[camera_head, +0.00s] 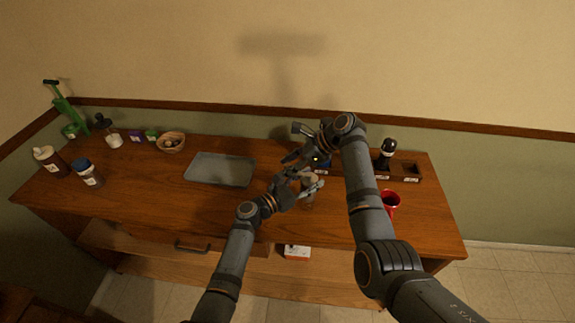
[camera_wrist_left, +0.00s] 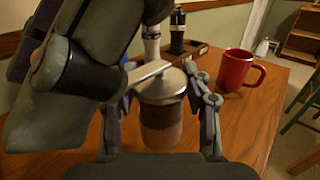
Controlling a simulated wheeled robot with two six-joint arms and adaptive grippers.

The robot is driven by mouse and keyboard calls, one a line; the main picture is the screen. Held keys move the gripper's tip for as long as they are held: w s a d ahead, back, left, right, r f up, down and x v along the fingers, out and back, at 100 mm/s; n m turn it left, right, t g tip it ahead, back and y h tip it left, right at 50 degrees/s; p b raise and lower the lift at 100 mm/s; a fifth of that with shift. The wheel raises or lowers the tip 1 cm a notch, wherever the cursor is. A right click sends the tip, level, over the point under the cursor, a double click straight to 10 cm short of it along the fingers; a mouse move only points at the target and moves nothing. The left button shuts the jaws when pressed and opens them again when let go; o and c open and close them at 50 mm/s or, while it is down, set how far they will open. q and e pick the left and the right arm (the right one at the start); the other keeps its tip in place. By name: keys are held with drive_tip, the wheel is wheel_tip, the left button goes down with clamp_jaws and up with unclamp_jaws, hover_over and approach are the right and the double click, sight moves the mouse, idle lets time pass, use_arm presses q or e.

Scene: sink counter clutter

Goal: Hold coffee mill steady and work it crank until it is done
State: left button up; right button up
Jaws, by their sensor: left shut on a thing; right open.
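The coffee mill (camera_wrist_left: 160,122) stands upright on the wooden counter in the left wrist view, with a clear body, dark contents and a silver lid. My left gripper (camera_wrist_left: 160,125) is shut around its body, one finger on each side. In the head view the mill (camera_head: 307,198) is small and partly hidden by my left gripper (camera_head: 307,190). The crank (camera_wrist_left: 150,73) is a flat pale arm reaching left from the lid; its far end is hidden behind my right gripper. My right gripper (camera_head: 297,157) is open above the mill, close to the crank. Contact cannot be told.
A red mug (camera_head: 391,203) stands right of the mill. Behind it is a dark wooden tray (camera_head: 408,171) with bottles. A grey tray (camera_head: 220,169) lies left of centre. A basket (camera_head: 171,142), jars and bottles fill the left end. The counter front between them is clear.

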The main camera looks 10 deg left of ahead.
clamp_jaws()
idle(0.3)
drive_tip(key=shift+w+d+m+t, duration=0.1)
drive_tip(key=shift+w+m+t, duration=0.45)
drive_tip(key=shift+m, duration=0.25)
unclamp_jaws()
drive_tip(key=v, duration=1.2)
drive_tip(key=shift+s, duration=0.1)
